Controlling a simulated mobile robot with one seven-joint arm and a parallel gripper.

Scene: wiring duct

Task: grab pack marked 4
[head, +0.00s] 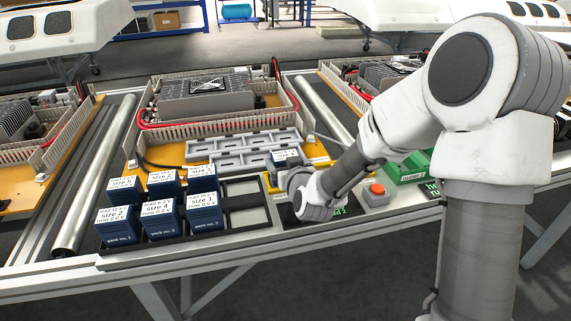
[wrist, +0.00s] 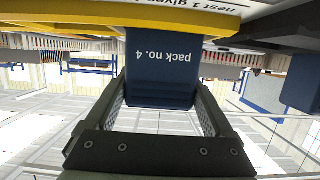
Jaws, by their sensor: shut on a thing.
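The pack marked 4 is a dark blue box; its label "pack no. 4" shows upside down in the wrist view (wrist: 163,60). My gripper (wrist: 161,92) is shut on it, one finger on each side. In the head view the pack (head: 287,156) is at the yellow nest (head: 272,184), right of the rack. My wrist hides part of the pack and the nest there, and I cannot tell whether the pack rests in the nest or is just above it.
A black rack (head: 236,217) holds several blue packs (head: 162,218) on its left; its right slots are empty. Grey duct pieces (head: 240,150) lie behind. A red button (head: 376,189) and a green block (head: 408,168) are to the right of my wrist.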

